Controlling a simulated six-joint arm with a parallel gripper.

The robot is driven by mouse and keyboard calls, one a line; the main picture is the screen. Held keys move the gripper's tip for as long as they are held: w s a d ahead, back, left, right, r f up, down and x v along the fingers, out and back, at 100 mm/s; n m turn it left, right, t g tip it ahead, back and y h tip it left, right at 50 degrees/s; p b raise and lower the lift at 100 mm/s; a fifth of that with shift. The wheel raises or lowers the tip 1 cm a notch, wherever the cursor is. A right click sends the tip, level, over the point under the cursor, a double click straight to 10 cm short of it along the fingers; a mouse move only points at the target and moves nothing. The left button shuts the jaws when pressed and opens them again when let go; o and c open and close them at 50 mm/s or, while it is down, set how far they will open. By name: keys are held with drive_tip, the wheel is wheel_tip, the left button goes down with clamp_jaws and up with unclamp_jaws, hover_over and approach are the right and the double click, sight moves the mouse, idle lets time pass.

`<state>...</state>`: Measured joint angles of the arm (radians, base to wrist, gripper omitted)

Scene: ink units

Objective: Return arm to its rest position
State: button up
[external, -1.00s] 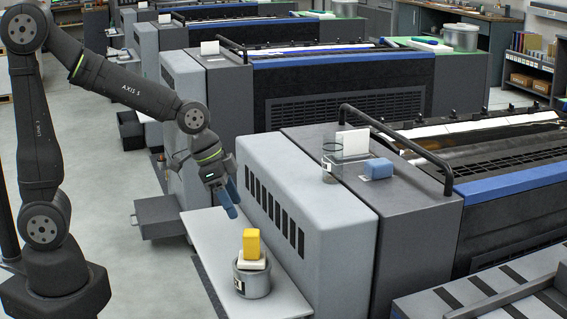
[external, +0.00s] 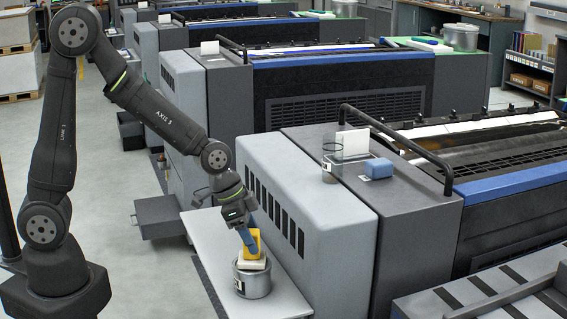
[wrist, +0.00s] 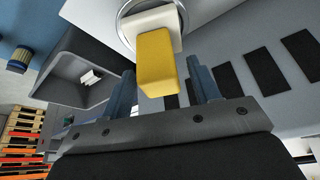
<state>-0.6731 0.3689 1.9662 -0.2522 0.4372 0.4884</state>
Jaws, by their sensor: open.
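My gripper (external: 248,240) hangs low over the shelf, its blue fingers pointing down. In the external view a finger covers part of a yellow block (external: 259,238). The block stands on a white piece (external: 248,264) on top of a grey metal can (external: 259,284). In the wrist view my gripper (wrist: 162,82) is open, with a blue finger on either side of the near end of the yellow block (wrist: 158,62). Gaps show between the block and both fingers. The exact depth between the fingertips and the block is hard to tell.
The can stands on a pale side shelf (external: 212,240) against a grey press unit (external: 295,205). On the press top are a clear container (external: 329,166), a blue block (external: 379,168) and a dark rail (external: 395,140). Open floor lies left of the shelf.

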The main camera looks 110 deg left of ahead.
drive_tip(key=r, duration=0.3)
drive_tip(key=shift+d+r, duration=0.2)
drive_tip(key=shift+r, duration=0.05)
drive_tip(key=d+r, duration=0.8)
drive_tip(key=d, duration=0.3)
wheel_tip(320, 180, up, 16)
drive_tip(key=w+a+r, duration=0.2)
drive_tip(key=w+a, duration=0.2)
drive_tip(key=a, duration=0.5)
drive_tip(key=shift+w+a+r+n, duration=0.25)
drive_tip(key=shift+a+r+n, duration=0.05)
drive_tip(key=shift+a+r, duration=0.1)
